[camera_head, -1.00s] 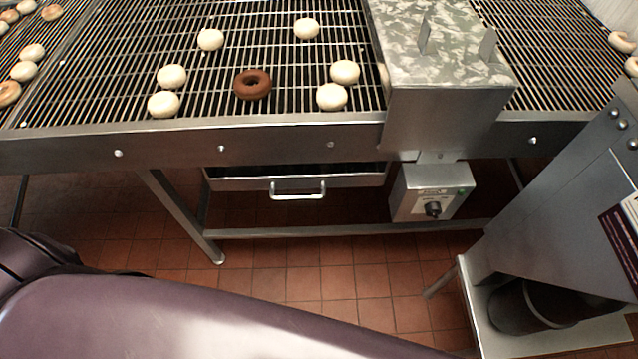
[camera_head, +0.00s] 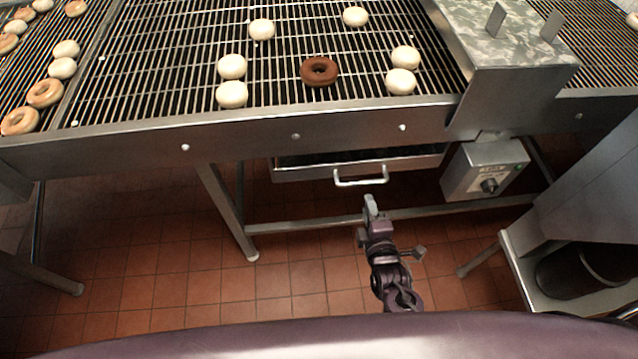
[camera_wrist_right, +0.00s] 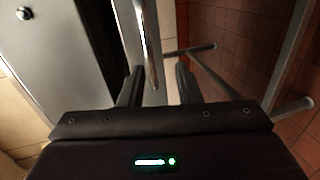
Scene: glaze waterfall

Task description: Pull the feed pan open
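The feed pan (camera_head: 415,164) is a shallow metal drawer under the front rail of the conveyor, with a dark gap above its front. Its U-shaped bar handle (camera_head: 360,179) faces me. My right gripper (camera_head: 370,206) is just in front of the handle, at the handle's right half in the picture. In the right wrist view, the two dark fingers of my gripper (camera_wrist_right: 158,84) are apart, and the bright handle bar (camera_wrist_right: 148,40) shows ahead, in line with the space between them. I cannot tell whether it touches a finger. My left gripper is not in view.
A control box (camera_head: 484,170) with a black knob hangs right of the pan. A conveyor leg (camera_head: 228,212) stands left of it and a low crossbar (camera_head: 300,224) runs below. Pale dough rounds and a brown ring (camera_head: 319,72) lie on the conveyor grid (camera_head: 200,40). Tiled floor is clear in front.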

